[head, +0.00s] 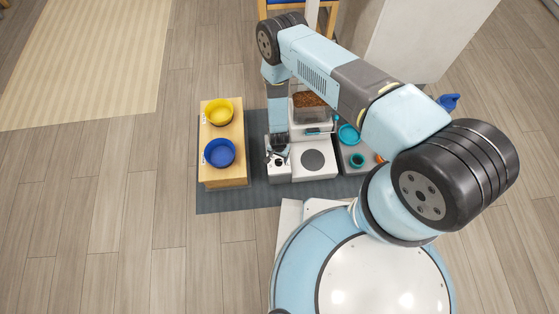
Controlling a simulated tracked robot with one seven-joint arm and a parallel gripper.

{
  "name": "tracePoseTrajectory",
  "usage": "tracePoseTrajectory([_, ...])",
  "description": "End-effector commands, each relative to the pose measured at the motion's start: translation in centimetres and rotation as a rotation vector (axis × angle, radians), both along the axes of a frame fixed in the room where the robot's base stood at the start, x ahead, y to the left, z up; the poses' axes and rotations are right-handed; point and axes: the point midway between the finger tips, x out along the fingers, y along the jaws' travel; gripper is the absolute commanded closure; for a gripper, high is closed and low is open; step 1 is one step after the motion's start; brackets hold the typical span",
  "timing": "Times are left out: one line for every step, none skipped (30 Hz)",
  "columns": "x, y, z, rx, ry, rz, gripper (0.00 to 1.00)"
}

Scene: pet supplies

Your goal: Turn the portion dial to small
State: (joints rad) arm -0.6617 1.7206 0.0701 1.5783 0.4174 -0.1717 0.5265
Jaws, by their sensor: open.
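A feeder (312,134) with a clear hopper of brown kibble stands on the dark mat. A small white unit (279,174) sits at its front left, and a dark round part, possibly the portion dial (278,162), shows on it. The dial's marks and setting are too small to read. My gripper (278,157) points down over this unit, with its fingers open close to the round part. I cannot tell whether the fingers touch it or stand around it. My arm hides part of the hopper's surroundings.
A wooden stand (226,178) on the left holds a yellow bowl (219,111) and a blue bowl (219,152). A white plate with a grey disc (312,160) lies right of the dial unit. A grey tray (347,166) holds teal dishes. The wooden floor at left is clear.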

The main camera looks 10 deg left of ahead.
Motion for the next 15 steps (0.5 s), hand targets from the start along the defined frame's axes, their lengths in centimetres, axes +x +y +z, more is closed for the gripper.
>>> tracePoseTrajectory([-0.1,0.0,-0.9,-0.001,0.0,0.0,0.32])
tracePoseTrajectory([0.0,0.0,-1.3,0.0,0.0,0.0,0.32])
tracePoseTrajectory([0.0,0.0,-1.8,0.0,-0.001,0.0,0.32])
tracePoseTrajectory([-0.1,0.0,-2.3,0.0,0.0,0.0,0.32])
tracePoseTrajectory([-0.1,0.0,-2.6,0.0,0.0,0.0,0.32])
tracePoseTrajectory([0.0,0.0,-3.1,0.0,0.0,0.0,0.32])
tracePoseTrajectory([-0.1,0.0,-3.4,0.0,0.001,0.0,0.32])
tracePoseTrajectory([-0.1,0.0,-3.7,0.0,0.0,0.0,0.32])
tracePoseTrajectory([0.0,0.0,-4.0,0.0,0.0,-0.001,0.32])
tracePoseTrajectory([0.0,0.0,-4.2,0.0,0.0,-0.001,0.32])
tracePoseTrajectory([0.0,0.0,-4.4,0.0,0.0,-0.001,0.32])
tracePoseTrajectory([0.0,0.0,-4.7,0.001,0.0,-0.001,0.32])
tracePoseTrajectory([0.0,0.0,-4.8,0.001,0.0,-0.001,0.32])
tracePoseTrajectory([0.0,0.0,-4.9,0.0,0.0,-0.001,0.32])
tracePoseTrajectory([0.0,0.0,-5.0,0.0,0.0,-0.001,0.32])
